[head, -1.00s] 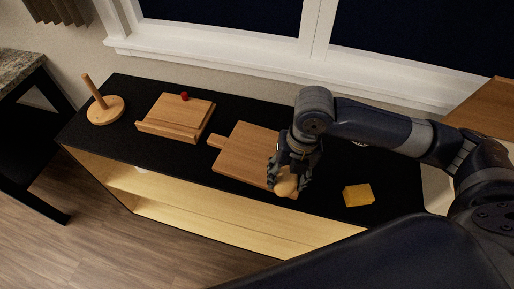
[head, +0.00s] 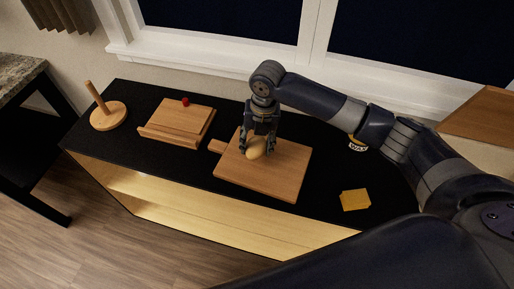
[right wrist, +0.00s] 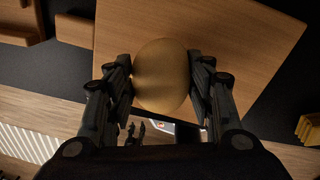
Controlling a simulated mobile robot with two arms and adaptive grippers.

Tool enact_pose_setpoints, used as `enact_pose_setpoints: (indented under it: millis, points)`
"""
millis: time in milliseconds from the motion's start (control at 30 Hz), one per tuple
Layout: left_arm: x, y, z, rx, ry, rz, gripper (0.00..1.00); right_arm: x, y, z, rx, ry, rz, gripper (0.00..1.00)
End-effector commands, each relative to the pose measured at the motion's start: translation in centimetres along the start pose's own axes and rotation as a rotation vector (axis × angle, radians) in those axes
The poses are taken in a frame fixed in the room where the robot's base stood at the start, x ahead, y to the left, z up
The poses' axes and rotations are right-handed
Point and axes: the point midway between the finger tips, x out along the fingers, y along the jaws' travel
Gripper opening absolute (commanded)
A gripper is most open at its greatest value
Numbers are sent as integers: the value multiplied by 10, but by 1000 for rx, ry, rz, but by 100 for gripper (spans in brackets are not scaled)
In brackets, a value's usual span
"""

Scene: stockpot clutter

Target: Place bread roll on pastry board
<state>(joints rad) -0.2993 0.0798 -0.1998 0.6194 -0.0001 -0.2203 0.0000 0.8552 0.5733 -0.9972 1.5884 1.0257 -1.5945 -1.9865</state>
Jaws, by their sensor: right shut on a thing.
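The bread roll (head: 256,147) is a tan oval. My right gripper (head: 259,141) is shut on it, with a finger on each side, over the left part of the pastry board. In the right wrist view the roll (right wrist: 162,75) sits between the two fingers of the gripper (right wrist: 160,82). The pastry board (head: 277,181) is a flat wooden board with a handle at its left; its surface (right wrist: 235,32) fills the ground behind the roll in the right wrist view. I cannot tell whether the roll touches the board.
A wooden stand with a red ball (head: 185,101) and a wooden peg holder (head: 108,115) stand left on the black cabinet top. A yellow square stack (head: 355,200) lies to the right of the board. A labelled can (head: 357,143) is partly behind my right arm.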

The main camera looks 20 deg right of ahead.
Motion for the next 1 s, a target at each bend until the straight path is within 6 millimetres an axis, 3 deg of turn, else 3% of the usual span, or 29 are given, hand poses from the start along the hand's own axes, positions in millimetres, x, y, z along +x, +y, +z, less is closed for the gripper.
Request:
enact_pose_setpoints:
  millis: [233,600,633,700,1000]
  points:
    - [-11,-1,0,-1,-1,-1,40,30,-4,-2,1,3,-2,25]
    - [-8,-1,0,-1,0,-1,40,36,-5,-1,1,1,-2,25]
    - [-9,-1,0,-1,0,-1,40,35,-5,-1,1,0,-1,56]
    - [-9,-1,0,-1,0,-1,40,35,-5,-1,1,0,-2,69]
    - [-9,-1,0,0,0,-1,40,35,-5,-1,1,0,-2,69]
